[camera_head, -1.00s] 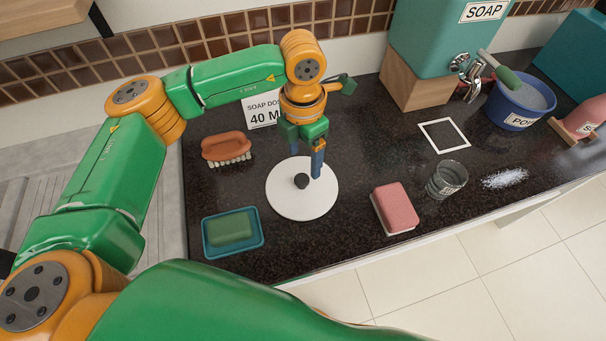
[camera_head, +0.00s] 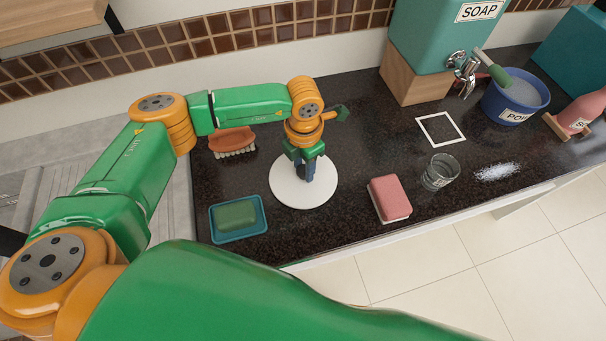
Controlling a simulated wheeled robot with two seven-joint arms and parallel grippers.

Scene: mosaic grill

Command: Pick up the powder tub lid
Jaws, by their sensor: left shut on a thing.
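The powder tub lid (camera_head: 288,190) is a round white disc lying on the dark counter, left of the pink sponge. My left gripper (camera_head: 304,178) points down over its middle and is shut on the lid's dark knob, which the fingers mostly hide. I cannot tell any gap between the lid and the counter. The blue powder tub (camera_head: 515,98) stands open at the far right, full of pale powder, with a green-handled scoop in it. My right gripper is not in view.
A green soap bar in a blue dish (camera_head: 264,222) and a brush (camera_head: 232,140) lie left of the lid. A pink sponge (camera_head: 391,197), a glass (camera_head: 442,171) and spilled powder (camera_head: 497,171) are to the right. A teal soap dispenser (camera_head: 437,35) stands behind.

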